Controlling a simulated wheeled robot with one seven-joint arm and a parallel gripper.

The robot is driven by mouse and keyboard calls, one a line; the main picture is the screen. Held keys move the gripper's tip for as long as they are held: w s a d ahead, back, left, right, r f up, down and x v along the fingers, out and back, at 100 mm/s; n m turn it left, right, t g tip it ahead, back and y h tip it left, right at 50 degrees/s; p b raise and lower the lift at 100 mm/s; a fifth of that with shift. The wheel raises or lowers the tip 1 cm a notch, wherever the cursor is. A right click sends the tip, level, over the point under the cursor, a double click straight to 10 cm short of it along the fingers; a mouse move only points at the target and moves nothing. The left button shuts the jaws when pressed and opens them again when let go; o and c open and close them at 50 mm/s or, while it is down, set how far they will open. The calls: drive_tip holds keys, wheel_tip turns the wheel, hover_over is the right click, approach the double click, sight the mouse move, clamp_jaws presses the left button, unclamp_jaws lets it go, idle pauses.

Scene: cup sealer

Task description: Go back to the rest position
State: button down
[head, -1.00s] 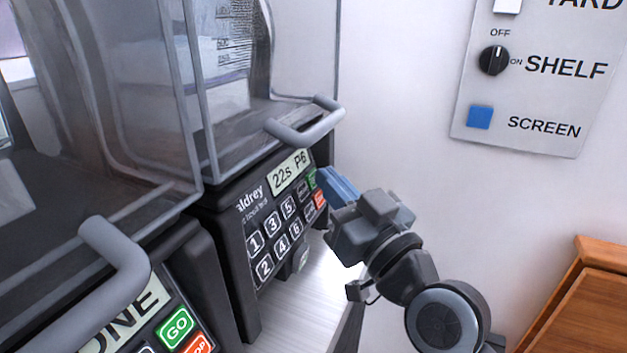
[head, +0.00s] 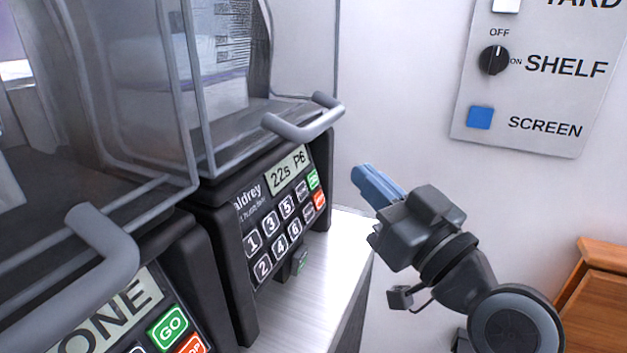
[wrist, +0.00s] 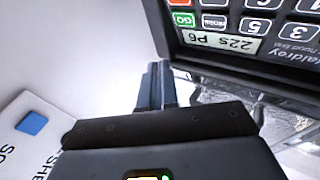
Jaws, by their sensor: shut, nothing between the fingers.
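My gripper (head: 366,178) has blue fingers pressed together with nothing between them. In the head view it hangs in the air to the right of the far sealer machine, clear of its keypad. The wrist view shows the shut fingers (wrist: 155,85) pointing away from me, with the keypad machine at the upper right. The far machine's panel (head: 280,215) has number keys, a green key, a red key and a display (head: 288,170) reading "22s P6".
A nearer machine (head: 130,320) shows a display ending in "ONE" and a green GO key. Both machines have clear covers with grey handles (head: 305,120). A wall panel (head: 540,85) carries a knob and a blue SCREEN button. A wooden cabinet (head: 595,300) stands at the lower right.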

idle(0.4)
drive_tip(key=s+d+f+m+h, duration=0.3)
drive_tip(key=s+d+f+h, duration=0.15)
drive_tip(key=s+f, duration=0.4)
drive_tip(key=s+d+f+m+h, duration=0.35)
drive_tip(key=s+d+f, duration=0.3)
drive_tip(key=f, duration=0.25)
drive_tip(key=s+d+g+h, duration=0.1)
drive_tip(key=s+d, duration=0.1)
drive_tip(key=s, duration=1)
drive_tip(key=s+d+f+g+h, duration=0.1)
drive_tip(key=s+d+h, duration=0.1)
drive_tip(key=s, duration=1.1)
drive_tip(key=shift+s+d+f+h+p, duration=0.2)
drive_tip(key=shift+s+d+h+p, duration=0.1)
drive_tip(key=shift+d, duration=0.25)
